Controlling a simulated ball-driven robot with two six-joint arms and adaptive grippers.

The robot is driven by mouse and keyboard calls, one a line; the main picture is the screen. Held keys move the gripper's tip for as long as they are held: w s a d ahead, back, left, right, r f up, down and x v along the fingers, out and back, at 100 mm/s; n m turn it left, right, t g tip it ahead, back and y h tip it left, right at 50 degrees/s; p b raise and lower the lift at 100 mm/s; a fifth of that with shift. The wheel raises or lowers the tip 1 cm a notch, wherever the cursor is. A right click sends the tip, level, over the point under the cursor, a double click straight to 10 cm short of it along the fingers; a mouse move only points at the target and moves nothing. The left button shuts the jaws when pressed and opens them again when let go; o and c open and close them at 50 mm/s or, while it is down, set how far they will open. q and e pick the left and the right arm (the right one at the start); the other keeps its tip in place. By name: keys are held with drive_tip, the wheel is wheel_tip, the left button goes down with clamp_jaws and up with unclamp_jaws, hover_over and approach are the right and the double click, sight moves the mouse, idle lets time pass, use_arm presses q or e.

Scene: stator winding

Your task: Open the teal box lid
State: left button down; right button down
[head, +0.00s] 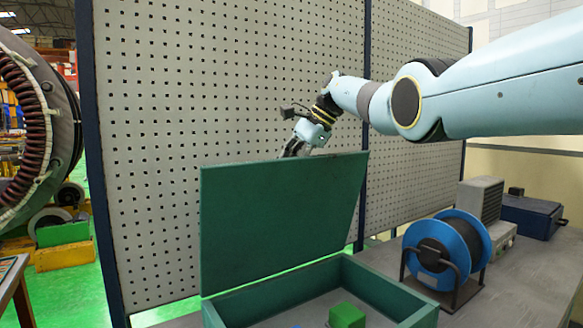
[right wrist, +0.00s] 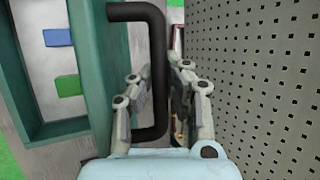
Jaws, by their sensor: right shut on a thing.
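The teal box (head: 385,290) stands on the bench with its lid (head: 280,220) raised to near upright, so the inside is open to view. My right gripper (head: 293,148) is at the lid's top edge, its fingertips partly hidden behind the lid in the head view. In the right wrist view, my right gripper (right wrist: 158,95) has its fingers on both sides of a dark bar handle (right wrist: 155,40) on the lid and is shut on it. The lid's edge (right wrist: 95,70) runs beside the handle. My left gripper is not in view.
A green block (head: 346,316) lies in the box; a blue block (right wrist: 58,37) also shows there. A perforated panel (head: 150,160) stands close behind the lid. A blue cable spool (head: 445,250) and a dark blue case (head: 532,215) stand to the right.

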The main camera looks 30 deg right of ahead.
drive_tip(key=shift+w+r, duration=0.2)
drive_tip(key=shift+r, duration=0.1)
drive_tip(key=c, duration=1.7)
unclamp_jaws()
drive_tip(key=shift+w, duration=0.1)
drive_tip(key=shift+o, duration=0.7)
drive_tip(key=shift+w+a+f, duration=0.1)
drive_tip(key=shift+w+f, duration=0.1)
drive_tip(key=shift+f, duration=0.05)
drive_tip(key=shift+s+r, duration=0.1)
drive_tip(key=shift+s, duration=0.1)
drive_tip(key=v, duration=1.1)
drive_tip(key=shift+r, duration=0.3)
drive_tip(key=shift+s, duration=0.15)
